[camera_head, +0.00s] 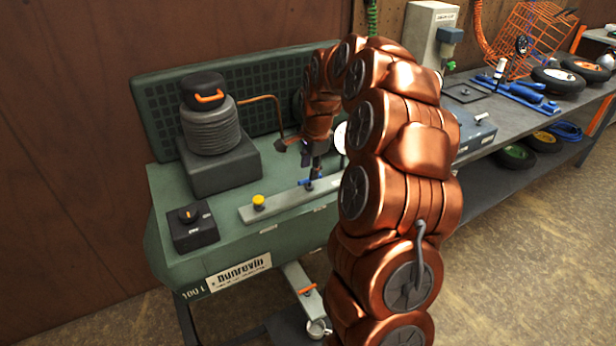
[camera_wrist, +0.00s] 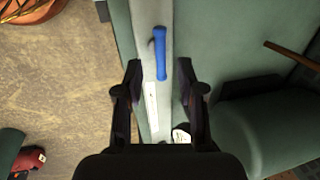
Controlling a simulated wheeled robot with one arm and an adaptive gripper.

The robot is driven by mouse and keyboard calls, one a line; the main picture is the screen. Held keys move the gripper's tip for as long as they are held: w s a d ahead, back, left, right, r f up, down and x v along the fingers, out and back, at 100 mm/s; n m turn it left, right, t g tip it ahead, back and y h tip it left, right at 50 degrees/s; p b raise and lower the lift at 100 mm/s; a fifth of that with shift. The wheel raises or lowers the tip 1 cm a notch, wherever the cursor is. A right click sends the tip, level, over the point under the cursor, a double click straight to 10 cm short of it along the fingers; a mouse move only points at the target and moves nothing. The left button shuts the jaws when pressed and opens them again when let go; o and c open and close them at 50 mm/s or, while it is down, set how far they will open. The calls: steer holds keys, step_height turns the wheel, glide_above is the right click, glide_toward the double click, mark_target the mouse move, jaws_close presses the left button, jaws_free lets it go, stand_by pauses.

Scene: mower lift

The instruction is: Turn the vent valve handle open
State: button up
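A blue lever handle (camera_wrist: 161,52) sits on a pale metal bar (camera_wrist: 139,12) in the wrist view. In the head view the handle (camera_head: 307,182) shows small below my gripper, on the bar (camera_head: 248,214) along the green bench. No readable label marks it as the vent valve. My gripper (camera_wrist: 160,78) is open and empty, with its fingers on either side of the bar. The handle lies between the finger lines, mostly just beyond the fingertips in the picture. My gripper (camera_head: 314,168) points down in the head view; contact with the handle cannot be told.
A yellow knob (camera_head: 258,202) stands on the bar's left end. A black knob box (camera_head: 194,228), a ribbed grey cylinder (camera_head: 210,130) and a copper pipe (camera_head: 262,98) stand nearby. An orange-gripped lever (camera_head: 307,289) is below the front edge. My arm hides the bench's right side.

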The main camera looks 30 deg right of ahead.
mark_target(308, 179)
steer(key=f, duration=0.2)
steer(key=w+f+p, duration=0.1)
steer(key=f, duration=0.1)
steer(key=shift+f, duration=0.4)
jaws_close()
